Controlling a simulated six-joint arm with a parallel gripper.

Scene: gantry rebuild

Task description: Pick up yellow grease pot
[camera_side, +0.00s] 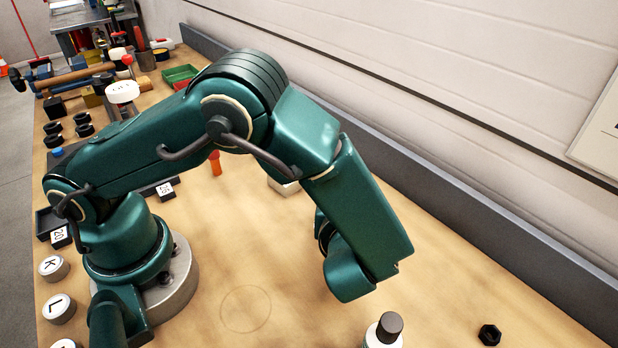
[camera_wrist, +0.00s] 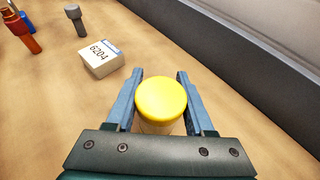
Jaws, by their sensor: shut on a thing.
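The yellow grease pot (camera_wrist: 161,98) shows in the wrist view, with a round yellow lid and a paler body below it. My gripper (camera_wrist: 155,90) has one finger on each side of the pot and is shut on it. The pot's lower part is hidden behind the gripper's body, so I cannot tell whether it touches the bench. In the side view my arm hides the gripper's fingers and the pot.
A white box marked 6204 (camera_wrist: 101,58) lies ahead and left of the pot, with a grey bolt (camera_wrist: 75,18) beyond it. A bottle with a dark cap (camera_side: 388,328) and a black nut (camera_side: 489,334) are at the front right. A grey rail (camera_side: 470,235) runs along the wall.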

